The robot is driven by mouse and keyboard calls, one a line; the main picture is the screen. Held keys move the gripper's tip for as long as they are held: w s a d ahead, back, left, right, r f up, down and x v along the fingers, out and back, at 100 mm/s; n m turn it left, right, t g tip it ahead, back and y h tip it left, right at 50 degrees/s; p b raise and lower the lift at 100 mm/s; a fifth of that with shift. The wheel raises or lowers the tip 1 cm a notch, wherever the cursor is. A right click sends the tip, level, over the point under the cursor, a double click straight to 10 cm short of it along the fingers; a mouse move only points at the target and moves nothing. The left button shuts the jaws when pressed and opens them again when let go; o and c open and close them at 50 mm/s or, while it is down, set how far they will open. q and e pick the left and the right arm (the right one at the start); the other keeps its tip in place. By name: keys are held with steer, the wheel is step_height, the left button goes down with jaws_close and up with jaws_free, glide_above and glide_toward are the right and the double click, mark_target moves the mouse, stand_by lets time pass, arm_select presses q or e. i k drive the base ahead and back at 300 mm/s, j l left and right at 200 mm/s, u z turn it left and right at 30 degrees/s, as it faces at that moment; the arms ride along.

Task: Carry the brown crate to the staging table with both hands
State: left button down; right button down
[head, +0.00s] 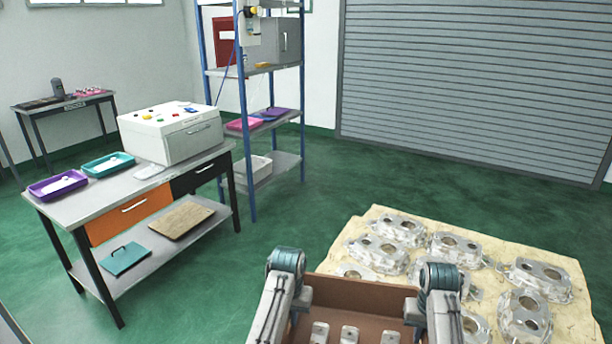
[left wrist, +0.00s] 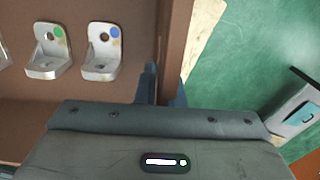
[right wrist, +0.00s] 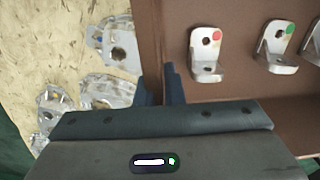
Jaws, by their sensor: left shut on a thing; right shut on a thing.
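The brown crate (head: 358,292) is at the bottom of the head view, between my two arms. Several small metal brackets stand in it, some with coloured dots. My left gripper (left wrist: 160,88) is shut on the crate's wall in the left wrist view, with a bracket with a blue dot (left wrist: 101,50) close by. My right gripper (right wrist: 174,88) is shut on the opposite wall in the right wrist view, near a bracket with a red dot (right wrist: 206,52). The crate's near side is cut off in the head view. I cannot tell which table is the staging table.
A tan board or pallet (head: 560,255) with several large castings (head: 524,314) lies ahead and right. A workbench (head: 130,187) with trays and a white box (head: 172,138) stands left. A small table (head: 68,101) stands far left. Blue shelving (head: 252,150) is behind. Green floor is open between.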

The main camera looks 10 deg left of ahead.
mark_target(98, 194)
steer(key=i+j+u, duration=0.15)
steer(key=j, duration=0.3)
steer(key=i+j+u, duration=0.15)
steer(key=j, duration=0.3)
steer(key=i+j+u, duration=0.1)
steer(key=j, duration=0.35)
steer(key=i+j+u, duration=0.15)
steer(key=j, duration=0.25)
steer(key=i+j+u, duration=0.15)
steer(key=j, duration=0.25)
steer(key=i+j+u, duration=0.15)
steer(key=i+j, duration=0.15)
steer(key=i+j+u, duration=0.5)
steer(key=i, duration=0.45)
steer(key=i+l+u, duration=0.15)
steer(key=l, duration=0.2)
steer(key=i+l+u, duration=0.3)
steer(key=i+l, duration=0.15)
steer(key=l, duration=0.3)
steer(key=i+l+u, duration=0.15)
steer(key=l, duration=0.25)
steer(key=i+l+u, duration=0.15)
steer(key=l, duration=0.3)
steer(key=i+l+u, duration=0.15)
steer(key=l, duration=0.25)
steer(key=l+u, duration=0.15)
steer(key=l, duration=0.3)
steer(key=i, duration=0.05)
